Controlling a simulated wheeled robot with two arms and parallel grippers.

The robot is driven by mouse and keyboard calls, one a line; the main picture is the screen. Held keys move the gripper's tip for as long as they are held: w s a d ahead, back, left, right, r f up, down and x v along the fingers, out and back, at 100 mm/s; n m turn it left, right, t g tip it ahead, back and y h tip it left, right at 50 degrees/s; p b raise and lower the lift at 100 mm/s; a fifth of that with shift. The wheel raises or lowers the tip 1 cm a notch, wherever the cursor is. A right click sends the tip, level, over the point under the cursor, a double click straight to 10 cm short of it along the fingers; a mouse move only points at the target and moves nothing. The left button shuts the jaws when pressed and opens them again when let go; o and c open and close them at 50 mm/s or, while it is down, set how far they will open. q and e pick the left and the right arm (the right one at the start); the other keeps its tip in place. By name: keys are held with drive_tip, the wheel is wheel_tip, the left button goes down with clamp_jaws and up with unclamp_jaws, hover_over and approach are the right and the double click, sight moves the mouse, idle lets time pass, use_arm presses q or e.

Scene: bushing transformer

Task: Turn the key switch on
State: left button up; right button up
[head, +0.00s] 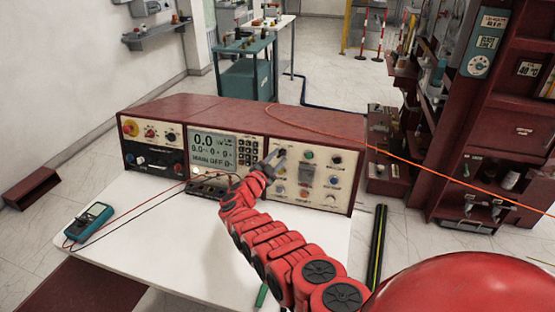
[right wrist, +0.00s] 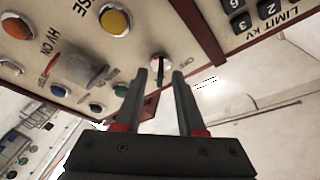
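The key switch (right wrist: 160,63) is a small round silver fitting with a dark upright middle on the cream control panel in the right wrist view. My right gripper (right wrist: 159,73) is open, with one dark finger on each side of the switch in the picture. I cannot tell whether the fingertips touch it. In the head view my right gripper (head: 275,160) is at the upper left of the console's right-hand panel (head: 336,200), and the switch is hidden or too small to make out there. My left gripper is not in view.
The red console (head: 200,108) stands on a white table (head: 190,240) with a blue multimeter (head: 89,222) at left. Other buttons, such as a yellow one (right wrist: 114,22), sit close to the switch. An orange cable (head: 430,176) runs right from the console.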

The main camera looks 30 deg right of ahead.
drive_tip(key=shift+s+a+r+p, duration=0.1)
drive_tip(key=shift+a+r+p, duration=0.1)
drive_tip(key=shift+p, duration=0.2)
drive_tip(key=p+v, duration=0.4)
drive_tip(key=v, duration=1.3)
drive_tip(key=shift+f, duration=0.15)
